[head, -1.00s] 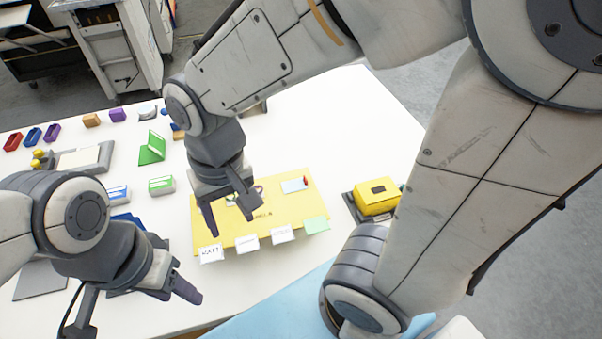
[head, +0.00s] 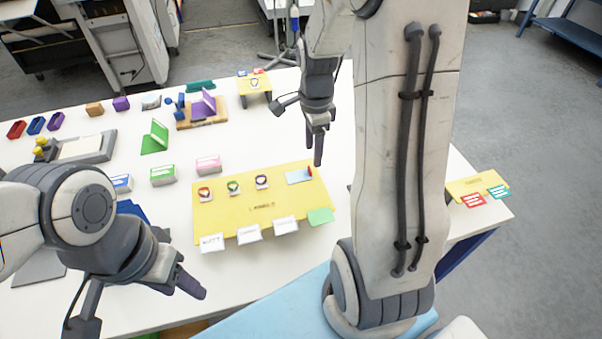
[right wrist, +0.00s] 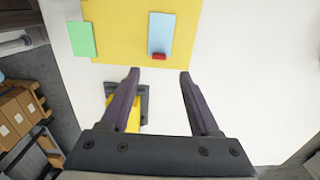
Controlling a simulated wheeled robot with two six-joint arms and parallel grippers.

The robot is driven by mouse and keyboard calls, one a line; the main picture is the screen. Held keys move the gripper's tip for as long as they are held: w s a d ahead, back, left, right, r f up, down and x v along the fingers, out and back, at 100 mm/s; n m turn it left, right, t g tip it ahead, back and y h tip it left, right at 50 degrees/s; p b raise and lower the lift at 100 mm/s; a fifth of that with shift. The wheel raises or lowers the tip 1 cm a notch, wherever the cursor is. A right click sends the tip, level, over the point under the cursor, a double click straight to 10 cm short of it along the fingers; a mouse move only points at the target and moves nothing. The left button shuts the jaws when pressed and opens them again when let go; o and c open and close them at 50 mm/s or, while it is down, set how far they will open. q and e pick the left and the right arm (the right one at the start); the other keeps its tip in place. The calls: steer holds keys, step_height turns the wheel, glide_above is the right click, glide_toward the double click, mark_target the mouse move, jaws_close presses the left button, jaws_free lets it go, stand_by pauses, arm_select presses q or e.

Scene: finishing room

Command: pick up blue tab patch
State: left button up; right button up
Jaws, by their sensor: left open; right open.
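Three small emblem patches lie along the far side of the yellow mat (head: 230,215): one with red (head: 205,194), one with green (head: 233,187), and a right one with blue or purple (head: 262,181). The right one looks most like the blue tab patch, but it is too small to be sure. My right gripper (head: 314,145) hangs open and empty beyond the mat's far right; the right wrist view shows its spread fingers (right wrist: 159,75) short of the mat's edge. My left gripper (head: 188,283) is at the table's front left, apart from the patches, open.
A light blue card (head: 299,176) with a red end lies on the mat, also in the right wrist view (right wrist: 160,32). White labels (head: 249,234) and a green card (head: 320,216) line the mat's near edge. A pink box (head: 208,164) and green box (head: 162,175) stand to the left.

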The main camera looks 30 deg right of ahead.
mark_target(310, 168)
steer(key=f, duration=0.3)
steer(key=f+p, duration=0.1)
steer(key=f, duration=0.1)
steer(key=shift+a+f, duration=0.15)
steer(key=shift+a, duration=0.25)
jaws_close()
